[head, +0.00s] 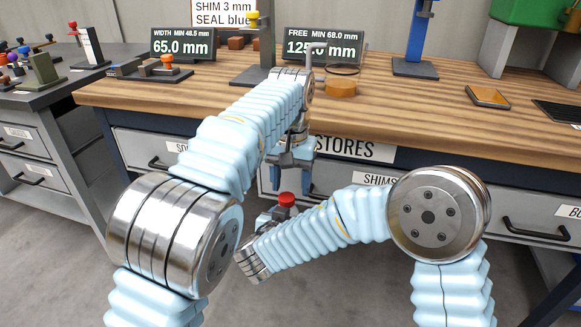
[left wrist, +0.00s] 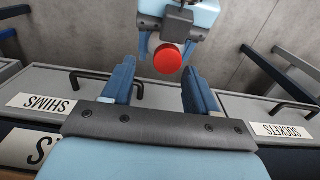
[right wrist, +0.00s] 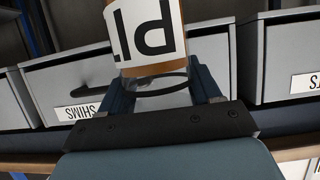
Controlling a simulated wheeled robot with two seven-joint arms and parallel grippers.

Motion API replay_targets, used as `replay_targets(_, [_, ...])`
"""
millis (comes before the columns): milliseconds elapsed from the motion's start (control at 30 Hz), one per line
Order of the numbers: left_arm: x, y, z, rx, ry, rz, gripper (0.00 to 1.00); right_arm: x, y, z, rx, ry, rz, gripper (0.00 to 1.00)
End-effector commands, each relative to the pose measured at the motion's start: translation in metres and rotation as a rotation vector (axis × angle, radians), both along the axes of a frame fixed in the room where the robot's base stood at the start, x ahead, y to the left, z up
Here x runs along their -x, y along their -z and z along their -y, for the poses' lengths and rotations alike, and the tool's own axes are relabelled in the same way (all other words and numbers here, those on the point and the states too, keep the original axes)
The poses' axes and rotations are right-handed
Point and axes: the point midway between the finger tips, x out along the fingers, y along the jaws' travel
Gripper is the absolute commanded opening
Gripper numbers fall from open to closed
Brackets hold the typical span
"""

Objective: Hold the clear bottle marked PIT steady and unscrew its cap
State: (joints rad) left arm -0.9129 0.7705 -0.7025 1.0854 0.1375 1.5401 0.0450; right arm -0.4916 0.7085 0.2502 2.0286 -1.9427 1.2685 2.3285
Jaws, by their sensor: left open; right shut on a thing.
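The bottle (right wrist: 150,50) shows in the right wrist view, clear with brownish contents and a white label; part of its large lettering, upside down, is in view. My right gripper (right wrist: 162,88) is shut on it. In the head view the red cap (head: 287,199) sits just above my right gripper (head: 280,215), and the bottle body is mostly hidden. My left gripper (head: 291,185) points down above the cap, open and empty. In the left wrist view the cap (left wrist: 168,60) shows beyond my left gripper's parted fingers (left wrist: 160,75), apart from them.
Both grippers are in front of the workbench (head: 430,85) and its grey drawers (head: 510,200), above the floor. The drawer handles (head: 535,228) stick out.

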Motion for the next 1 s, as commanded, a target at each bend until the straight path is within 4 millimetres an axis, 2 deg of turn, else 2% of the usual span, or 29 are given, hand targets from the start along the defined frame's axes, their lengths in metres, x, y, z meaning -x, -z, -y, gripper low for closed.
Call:
replay_targets(100, [0.001, 0.018, 0.0, -0.001, 0.0, -0.002, 0.58, 0.0, 0.0, 0.0, 0.0, 0.0, 0.001, 0.0])
replay_targets(233, [0.0, 0.03, 0.0, -0.001, 0.0, -0.001, 0.58, 0.0, 0.0, 0.0, 0.0, 0.0, 0.001, 0.0])
replay_targets(567, [0.0, 0.034, 0.0, 0.0, 0.0, 0.001, 0.57, 0.0, 0.0, 0.0, 0.0, 0.0, 0.001, 0.0])
replay_targets(933, [0.001, 0.034, 0.003, 0.005, 0.004, -0.001, 0.0, 0.0, -0.001, -0.002, 0.0, -0.006, 0.001, 0.0])
replay_targets(1000, [0.002, 0.033, 0.004, 0.007, 0.003, -0.002, 0.0, 0.0, -0.001, -0.003, -0.001, -0.008, 0.001, 0.0])
